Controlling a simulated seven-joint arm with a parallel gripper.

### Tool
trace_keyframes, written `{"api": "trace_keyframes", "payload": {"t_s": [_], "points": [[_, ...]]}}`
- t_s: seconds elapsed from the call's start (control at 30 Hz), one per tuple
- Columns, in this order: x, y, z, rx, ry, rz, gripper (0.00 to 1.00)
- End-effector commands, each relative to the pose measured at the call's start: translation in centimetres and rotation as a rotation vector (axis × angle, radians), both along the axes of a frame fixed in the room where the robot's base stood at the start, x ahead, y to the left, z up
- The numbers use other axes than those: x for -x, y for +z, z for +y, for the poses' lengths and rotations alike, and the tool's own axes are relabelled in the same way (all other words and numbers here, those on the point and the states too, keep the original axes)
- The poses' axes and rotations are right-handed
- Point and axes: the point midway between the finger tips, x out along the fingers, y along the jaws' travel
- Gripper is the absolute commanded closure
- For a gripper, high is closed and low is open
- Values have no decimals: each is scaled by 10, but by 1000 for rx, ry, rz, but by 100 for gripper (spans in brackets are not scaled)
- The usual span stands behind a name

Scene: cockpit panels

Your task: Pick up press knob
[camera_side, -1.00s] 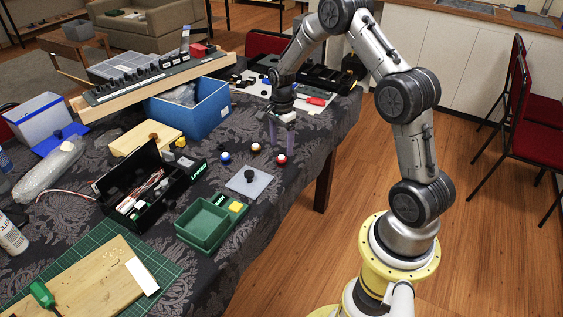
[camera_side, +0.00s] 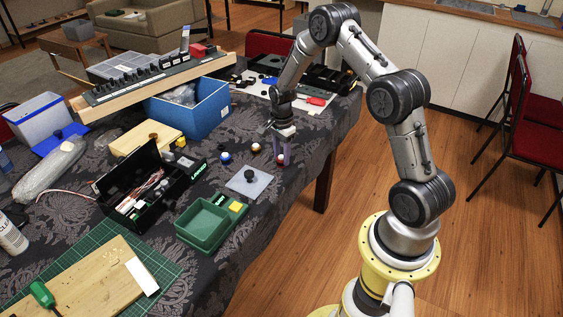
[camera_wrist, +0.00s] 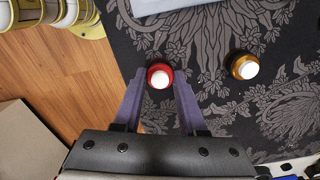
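A red press knob with a white top (camera_wrist: 160,76) stands on the dark patterned tablecloth, and it also shows in the side view (camera_side: 281,160). My gripper (camera_wrist: 160,82) is open and points down at it. In the wrist view the red knob appears between the two purple fingertips, with a small gap on each side. I cannot tell the exact height of the fingertips over the cloth. A brown-orange knob with a white top (camera_wrist: 243,66) stands to the right in the wrist view. A blue knob with a white top (camera_side: 225,156) stands to the left in the side view.
A grey plate with a black knob (camera_side: 263,187) lies nearby. A green tray (camera_side: 188,236), a black open box (camera_side: 119,183) and a blue bin (camera_side: 193,116) stand to the left. The table's edge is close on the right.

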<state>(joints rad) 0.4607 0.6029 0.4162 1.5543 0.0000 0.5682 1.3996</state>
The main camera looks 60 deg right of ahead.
Motion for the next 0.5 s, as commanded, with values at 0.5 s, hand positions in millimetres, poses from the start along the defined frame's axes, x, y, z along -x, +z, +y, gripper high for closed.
{"api": "trace_keyframes", "payload": {"t_s": [0.5], "points": [[0,2,0,0,0,-1,100]]}}
